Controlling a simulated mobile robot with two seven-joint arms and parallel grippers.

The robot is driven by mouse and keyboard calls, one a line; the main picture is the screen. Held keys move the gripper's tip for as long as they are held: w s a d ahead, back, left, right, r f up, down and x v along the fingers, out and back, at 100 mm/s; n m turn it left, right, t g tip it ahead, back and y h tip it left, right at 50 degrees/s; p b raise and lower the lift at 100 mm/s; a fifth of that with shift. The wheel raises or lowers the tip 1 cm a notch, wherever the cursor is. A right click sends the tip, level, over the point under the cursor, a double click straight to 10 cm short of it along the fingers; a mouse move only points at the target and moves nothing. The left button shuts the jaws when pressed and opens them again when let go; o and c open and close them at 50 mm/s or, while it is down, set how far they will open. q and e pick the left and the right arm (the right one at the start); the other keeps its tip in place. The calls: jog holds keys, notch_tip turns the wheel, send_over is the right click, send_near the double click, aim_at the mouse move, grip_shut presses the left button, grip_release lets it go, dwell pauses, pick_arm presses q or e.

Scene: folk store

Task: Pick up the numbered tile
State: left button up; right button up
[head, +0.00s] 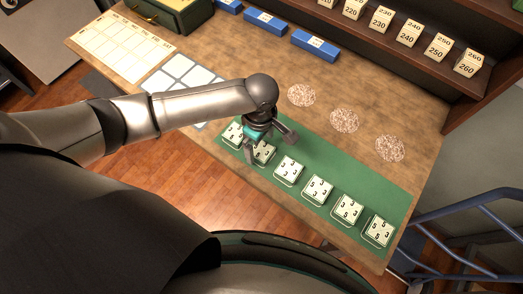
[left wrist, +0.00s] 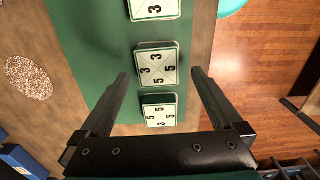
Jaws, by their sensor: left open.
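Several cream numbered tiles stand in a row on a green mat (head: 325,165) in the head view, including tiles at the middle (head: 289,169) and the right end (head: 379,231). My left gripper (head: 270,146) is open and empty above the left part of the row, partly covering one tile (head: 263,155). In the left wrist view, three tiles show in line; the middle one (left wrist: 157,63) lies between the directions of the open fingertips (left wrist: 158,74), and another (left wrist: 160,110) shows nearer the gripper's palm. The height above the tiles is hard to tell. My right gripper is not in view.
Three speckled round patches (head: 345,120) lie behind the mat on the wooden counter (head: 270,60). Blue blocks (head: 315,45) and a shelf of numbered cards (head: 410,33) are at the back. Grid sheets (head: 122,46) lie at left. A blue railing (head: 460,215) stands at right.

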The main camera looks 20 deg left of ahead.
aim_at(261, 150)
pick_arm(q)
notch_tip(261, 150, down, 4)
jog(key=shift+w+d+r+b, duration=0.1)
jog(key=shift+w+r+b, duration=0.1)
jog(key=shift+b, duration=0.1)
jog(key=shift+s, duration=0.1)
jog(key=c, duration=1.5)
jog(key=shift+r, duration=0.2)
